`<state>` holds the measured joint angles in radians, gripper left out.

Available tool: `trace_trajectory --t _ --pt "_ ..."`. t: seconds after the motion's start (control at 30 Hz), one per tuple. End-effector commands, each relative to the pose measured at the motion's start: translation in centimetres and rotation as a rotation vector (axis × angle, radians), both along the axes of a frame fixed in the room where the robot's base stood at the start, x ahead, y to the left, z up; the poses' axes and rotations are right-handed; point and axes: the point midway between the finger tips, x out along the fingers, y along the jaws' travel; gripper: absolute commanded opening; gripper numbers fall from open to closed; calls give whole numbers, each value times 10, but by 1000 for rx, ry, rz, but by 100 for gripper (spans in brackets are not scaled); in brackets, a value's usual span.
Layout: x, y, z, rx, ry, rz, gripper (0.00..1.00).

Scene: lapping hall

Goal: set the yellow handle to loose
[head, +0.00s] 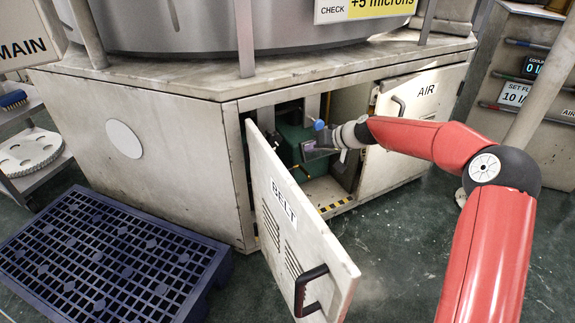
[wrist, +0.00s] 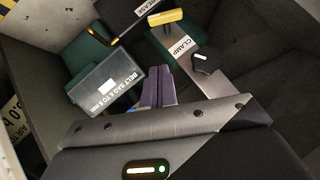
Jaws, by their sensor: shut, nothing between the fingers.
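The yellow handle (wrist: 165,17) is a yellow grip on a dark rod at the top of the wrist view, beside a plate labelled CLAMP (wrist: 182,45). No "loose" mark is readable. In the head view a small yellow piece (head: 299,168) shows inside the cabinet, perhaps part of the handle. My gripper (wrist: 158,84) is shut and empty, its purple-grey fingers pointing into the cabinet, below the handle in the wrist picture and apart from it. In the head view my gripper (head: 308,150) is inside the cabinet opening.
The BELT door (head: 285,215) stands open at the front; the AIR door (head: 405,120) is to the right. A blue pallet (head: 105,255) lies on the floor at left.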

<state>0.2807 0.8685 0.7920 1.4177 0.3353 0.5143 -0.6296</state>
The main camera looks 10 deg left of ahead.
Motion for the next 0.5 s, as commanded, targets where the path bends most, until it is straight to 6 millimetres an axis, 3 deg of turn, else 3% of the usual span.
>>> trace_trajectory --t 0.27,0.5 --pt "5 14 -12 0 2 2 0" --pt "20 50 -44 0 1 5 0"
